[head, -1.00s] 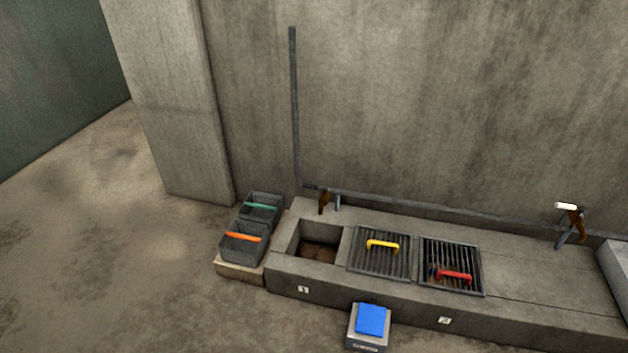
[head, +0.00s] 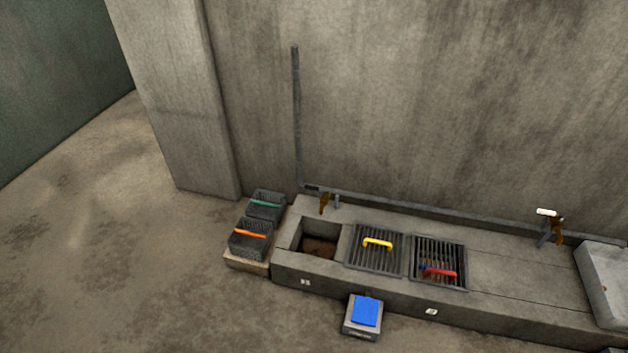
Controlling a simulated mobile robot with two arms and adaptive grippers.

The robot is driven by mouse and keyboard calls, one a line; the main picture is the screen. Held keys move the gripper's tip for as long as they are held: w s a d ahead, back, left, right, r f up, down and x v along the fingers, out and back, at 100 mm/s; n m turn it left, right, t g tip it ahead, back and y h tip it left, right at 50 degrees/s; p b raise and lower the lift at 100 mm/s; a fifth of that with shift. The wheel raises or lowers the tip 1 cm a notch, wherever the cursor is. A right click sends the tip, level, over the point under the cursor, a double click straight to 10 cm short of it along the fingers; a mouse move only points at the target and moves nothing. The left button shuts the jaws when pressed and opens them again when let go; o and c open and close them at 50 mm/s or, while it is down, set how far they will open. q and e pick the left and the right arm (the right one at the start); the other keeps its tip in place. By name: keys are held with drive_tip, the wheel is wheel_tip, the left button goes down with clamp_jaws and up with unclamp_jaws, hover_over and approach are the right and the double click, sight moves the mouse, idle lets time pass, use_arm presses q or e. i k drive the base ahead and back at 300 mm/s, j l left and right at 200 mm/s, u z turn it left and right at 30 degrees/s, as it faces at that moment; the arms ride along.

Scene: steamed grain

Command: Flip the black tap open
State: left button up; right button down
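In the head view, a brass-brown tap (head: 325,203) is on the wall pipe above the open basin at the left end of the concrete counter. A small dark piece that looks like its black handle (head: 311,188) lies roughly along the pipe, to the left of the tap body. It is too small to tell its exact position. A second brass tap (head: 557,229) with a white handle (head: 546,212) is at the right. Neither of my grippers shows.
A blue-topped box (head: 365,312) stands in front. The left floor is clear.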

sight(308, 187)
drive_tip(key=i+j, duration=0.5)
drive_tip(key=i, duration=0.15)
drive_tip(key=i+j, duration=0.5)
drive_tip(key=i, duration=0.15)
drive_tip(key=i+j, duration=0.5)
drive_tip(key=i, duration=0.2)
